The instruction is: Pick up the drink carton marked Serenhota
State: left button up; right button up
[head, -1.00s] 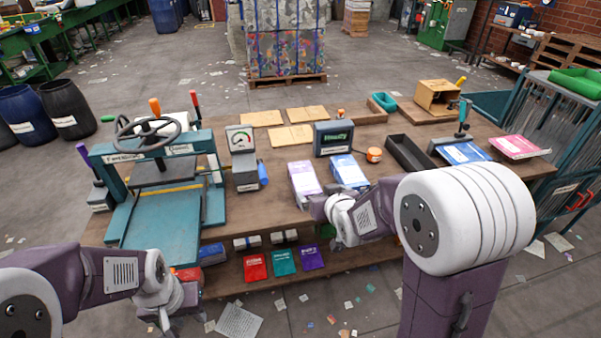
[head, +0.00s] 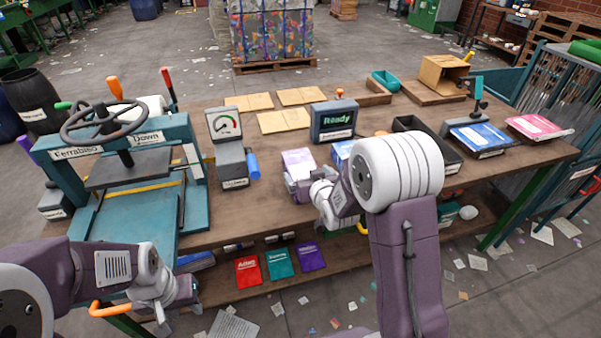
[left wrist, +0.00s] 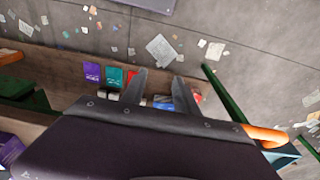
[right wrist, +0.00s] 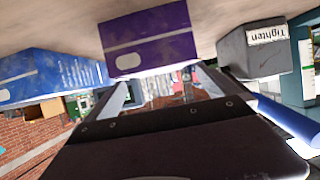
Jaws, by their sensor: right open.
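A purple-and-white carton (head: 298,161) lies on the bench and also shows in the right wrist view (right wrist: 150,38). A blue carton (head: 341,151) lies to its right, partly hidden by my right arm; it shows in the right wrist view (right wrist: 50,76). I cannot read the name Serenhota on either. My right gripper (head: 300,190) is at the near end of the purple carton, its fingers (right wrist: 165,90) apart with nothing between them; contact cannot be told. My left gripper (left wrist: 160,85) is open and empty, low at the bench's front left.
A press with a handwheel (head: 130,165) stands at the left. A gauge box (head: 228,150) and a blue cylinder (head: 253,165) stand left of the purple carton. A display reading Ready (head: 334,120) is behind. A black tray (head: 428,140) is at the right. Several packets lie on the lower shelf (head: 340,262).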

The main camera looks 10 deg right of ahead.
aim_at(298, 162)
jog(key=x, duration=0.6)
jog(key=shift+w, duration=0.2)
jog(key=c, duration=1.2)
